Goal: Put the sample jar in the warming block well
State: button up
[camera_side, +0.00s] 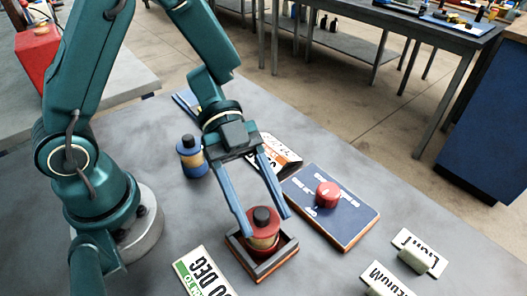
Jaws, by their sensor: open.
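A jar (263,239) with a red top, black cap and tan band stands upright within the raised rim of a square dark block with a wooden base (284,262), which looks like the warming block. The jar's lower part is hidden by the rim. My gripper (267,226) points down with its two blue fingers open, one on each side of the jar's top. I cannot tell whether either finger touches the jar.
A blue jar (191,158) with a black cap stands behind, left of my gripper. A blue board (345,215) with a red knob (327,194) lies to the right. Label cards (420,252) lie at front right, and another card (203,274) lies front left of the block.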

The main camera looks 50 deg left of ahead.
jog(key=v, duration=0.8)
jog(key=w+r+n+t+y, duration=0.2)
jog(key=w+r+n+t, duration=0.15)
jog(key=w+t, duration=0.65)
jog(key=w+a+r+n+t+y, duration=0.6)
jog(key=a+r+n+y, duration=0.1)
jog(key=s+a+f+n+g+y, duration=0.1)
jog(key=s+a+n+g+y, duration=0.1)
jog(key=s+a+n+y, duration=0.4)
jog(key=s+d+f+n+g+h, duration=0.1)
jog(key=s+d+f+n+g, duration=0.1)
jog(key=s, duration=0.4)
jog(key=s+d+f+n+g+h, duration=0.1)
jog(key=s+d+f+g, duration=0.2)
jog(key=s, duration=0.4)
jog(key=shift+d+f+n+g+h, duration=0.4)
jog(key=shift+d+g, duration=0.1)
jog(key=shift+d, duration=0.25)
